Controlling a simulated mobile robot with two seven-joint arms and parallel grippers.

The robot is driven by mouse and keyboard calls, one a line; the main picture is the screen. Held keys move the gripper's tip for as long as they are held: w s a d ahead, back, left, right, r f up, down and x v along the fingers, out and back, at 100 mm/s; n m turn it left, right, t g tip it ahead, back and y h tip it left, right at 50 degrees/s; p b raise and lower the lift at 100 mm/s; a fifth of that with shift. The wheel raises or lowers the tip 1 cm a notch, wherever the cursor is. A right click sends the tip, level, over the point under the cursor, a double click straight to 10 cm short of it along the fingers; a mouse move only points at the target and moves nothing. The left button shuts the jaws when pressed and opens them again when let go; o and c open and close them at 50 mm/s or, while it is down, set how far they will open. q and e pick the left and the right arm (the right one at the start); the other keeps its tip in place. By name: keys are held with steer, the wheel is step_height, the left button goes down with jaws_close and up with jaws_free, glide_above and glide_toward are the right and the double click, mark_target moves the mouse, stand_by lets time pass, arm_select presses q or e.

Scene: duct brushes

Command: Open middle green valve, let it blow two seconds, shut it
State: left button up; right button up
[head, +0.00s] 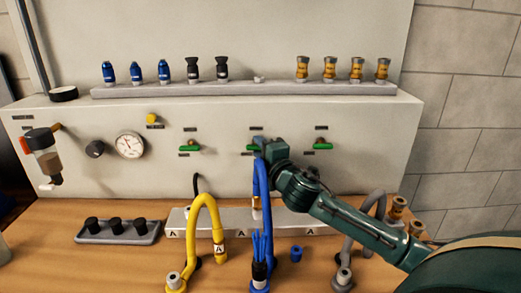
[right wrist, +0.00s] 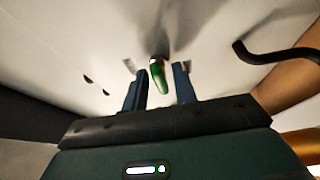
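Three green valves sit in a row on the pale panel. The left valve (head: 190,149) and right valve (head: 322,146) have their handles lying sideways. The middle green valve (head: 251,148) is partly hidden behind my right gripper (head: 261,146). In the right wrist view the middle valve's green handle (right wrist: 159,76) lies between the two dark fingertips of my right gripper (right wrist: 158,82). A gap shows on each side of the handle, so the gripper is open around it and not clamped. My left gripper is not in view.
A blue hose (head: 262,185) stands just below the middle valve, close to my right gripper. A yellow hose (head: 206,205) and a grey hose (head: 365,215) stand to either side. A gauge (head: 130,145) is on the panel. A shelf (head: 240,88) above holds several fittings.

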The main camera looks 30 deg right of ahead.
steer(key=shift+o, duration=0.4)
steer(key=shift+s, duration=0.1)
steer(key=s+a+b, duration=0.1)
steer(key=s+a, duration=0.1)
steer(key=s, duration=1)
steer(key=shift+s+b, duration=0.4)
steer(key=shift+a, duration=0.1)
